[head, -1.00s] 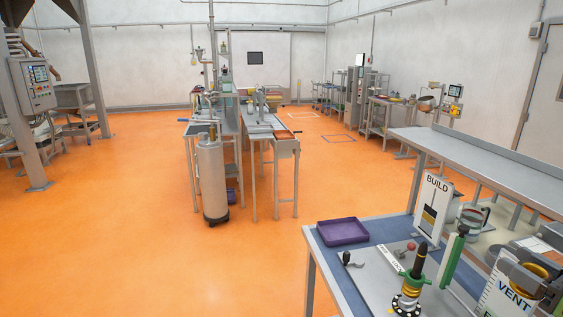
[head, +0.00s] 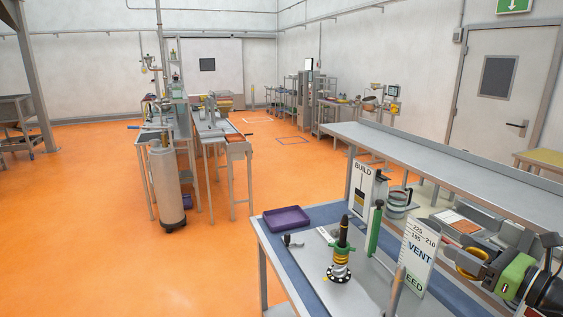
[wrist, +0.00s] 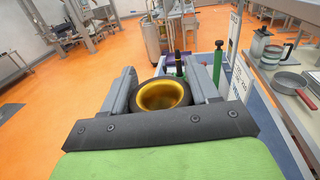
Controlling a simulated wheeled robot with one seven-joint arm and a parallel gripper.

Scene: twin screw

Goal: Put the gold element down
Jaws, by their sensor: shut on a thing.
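The gold element (wrist: 163,96) is a short ring with a dark outer wall and a shiny gold inside. In the wrist view it sits between the two grey fingers of my gripper (wrist: 163,88), which is shut on it. In the head view the gold element (head: 470,264) shows in my gripper (head: 466,258) at the right, held up beside the bench. A screw stand (head: 340,250) on the bench carries a black pointed tip, a green collar and gold elements above a dark flange. My gripper is apart from this stand.
The bench (head: 315,281) also holds a purple tray (head: 287,218), a BUILD sign (head: 363,187), a green post (head: 375,229) and a VENT/FEED board (head: 417,252). A grey shelf (head: 420,167) runs behind. Orange floor lies open to the left.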

